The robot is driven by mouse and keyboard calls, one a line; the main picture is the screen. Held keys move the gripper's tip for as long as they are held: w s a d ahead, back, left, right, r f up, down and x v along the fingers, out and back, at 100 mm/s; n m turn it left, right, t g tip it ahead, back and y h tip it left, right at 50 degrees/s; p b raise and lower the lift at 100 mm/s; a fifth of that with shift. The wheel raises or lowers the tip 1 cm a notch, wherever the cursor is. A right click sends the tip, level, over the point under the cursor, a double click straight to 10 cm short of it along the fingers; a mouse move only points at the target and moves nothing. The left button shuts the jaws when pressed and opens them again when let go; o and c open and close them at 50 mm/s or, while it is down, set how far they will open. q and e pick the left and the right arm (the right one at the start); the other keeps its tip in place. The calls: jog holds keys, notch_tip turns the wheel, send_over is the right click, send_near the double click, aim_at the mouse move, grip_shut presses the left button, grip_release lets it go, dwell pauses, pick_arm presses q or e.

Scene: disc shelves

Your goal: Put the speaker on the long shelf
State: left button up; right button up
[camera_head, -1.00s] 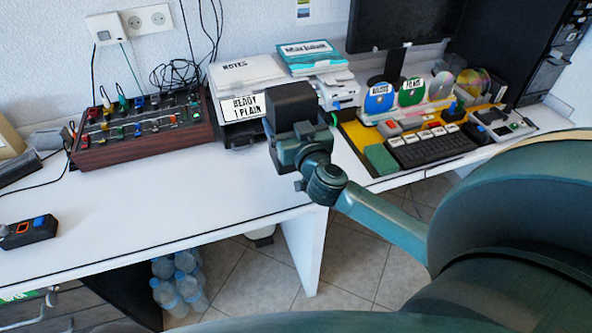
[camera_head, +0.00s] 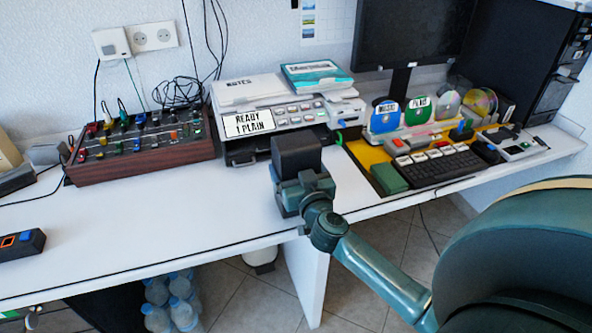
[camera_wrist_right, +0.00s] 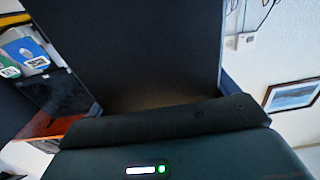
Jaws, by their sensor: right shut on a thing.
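The speaker, a small black box (camera_head: 297,155), is held upright in my right gripper (camera_head: 299,188) in the head view. It appears over the white desk top (camera_head: 200,222), in front of the printer. I cannot tell whether it touches the desk. In the right wrist view the speaker's dark face (camera_wrist_right: 130,50) fills the middle, just beyond the gripper body. My fingers are mostly hidden there. No surface in view is clearly marked as the long shelf. My left gripper does not show.
A wood-sided mixer (camera_head: 140,147) stands at left and a printer (camera_head: 265,112) behind the speaker. Discs, a keyboard (camera_head: 440,166) and a green block (camera_head: 388,179) are at right. A small dark box (camera_head: 20,244) is at far left. The desk's front middle is clear.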

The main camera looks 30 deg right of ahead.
jog(key=o, duration=1.2)
jog(key=shift+f, duration=0.1)
